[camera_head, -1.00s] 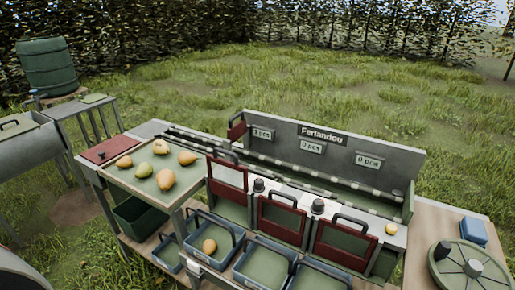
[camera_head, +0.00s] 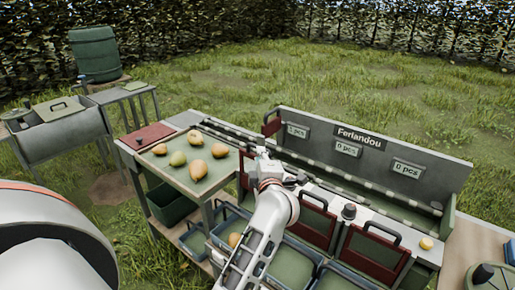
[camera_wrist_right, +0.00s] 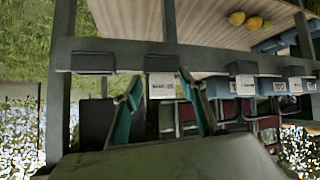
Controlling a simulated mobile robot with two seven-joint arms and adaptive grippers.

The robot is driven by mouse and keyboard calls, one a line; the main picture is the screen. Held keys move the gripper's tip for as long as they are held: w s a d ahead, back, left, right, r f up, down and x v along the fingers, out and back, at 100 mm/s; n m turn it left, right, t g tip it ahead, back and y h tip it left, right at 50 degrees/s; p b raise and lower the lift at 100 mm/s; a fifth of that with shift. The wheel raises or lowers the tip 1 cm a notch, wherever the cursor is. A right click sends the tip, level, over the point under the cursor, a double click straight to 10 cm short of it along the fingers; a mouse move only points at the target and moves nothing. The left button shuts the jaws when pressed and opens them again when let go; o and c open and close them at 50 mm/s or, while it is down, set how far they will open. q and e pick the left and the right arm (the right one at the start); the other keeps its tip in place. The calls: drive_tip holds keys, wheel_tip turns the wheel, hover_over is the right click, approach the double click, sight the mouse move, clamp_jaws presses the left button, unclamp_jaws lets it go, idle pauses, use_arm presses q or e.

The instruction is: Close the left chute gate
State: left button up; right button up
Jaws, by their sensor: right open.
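The left chute gate (camera_head: 243,178), a dark red panel, is mostly hidden behind my left gripper in the head view. My left gripper (camera_head: 288,178) is at the top of that gate, by its handle. Its fingers are small and dark there, and I cannot tell whether they are shut or touch the handle. The middle gate (camera_head: 313,222) and right gate (camera_head: 372,255) are red panels with black handles, sitting low in their chutes. My right gripper (camera_wrist_right: 160,88) shows in the right wrist view with teal fingers spread apart and nothing between them.
Several pears (camera_head: 198,168) lie on the sorting tray left of the chutes. Blue crates (camera_head: 290,262) stand below the chutes, one with a pear (camera_head: 234,239). The counter panel (camera_head: 375,150) rises behind. Black knobs (camera_head: 349,211) stand between the gates.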

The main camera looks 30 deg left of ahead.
use_arm(q)
drive_tip(key=x, duration=0.7)
drive_tip(key=shift+w+a, duration=0.15)
drive_tip(key=shift+a, duration=0.05)
clamp_jaws()
